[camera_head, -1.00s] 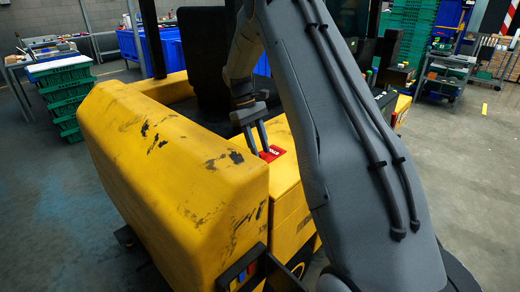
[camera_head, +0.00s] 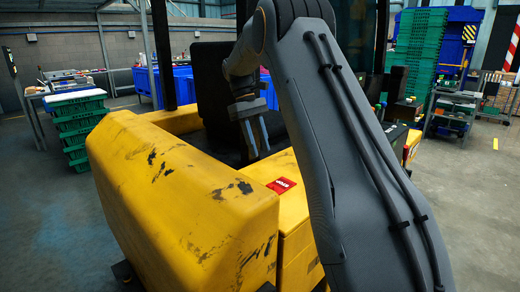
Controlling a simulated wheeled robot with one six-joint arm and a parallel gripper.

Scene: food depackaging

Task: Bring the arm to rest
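My arm (camera_head: 365,170) rises through the right middle of the head view and bends over at the top. My gripper (camera_head: 258,155) hangs from its end, fingers pointing down, in front of the dark seat of a yellow vehicle. Its two fingers are apart, with a gap between them and nothing visible held. The fingertips are above and left of a small red patch with pale lettering (camera_head: 281,186) on the vehicle's yellow top and look clear of it.
The scuffed yellow vehicle body (camera_head: 185,190) fills the middle. Green crates (camera_head: 82,130) are stacked at left. Blue bins (camera_head: 150,85) stand behind, and more green crates (camera_head: 420,50) and a trolley (camera_head: 455,105) stand at the back right. Grey floor is open at left.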

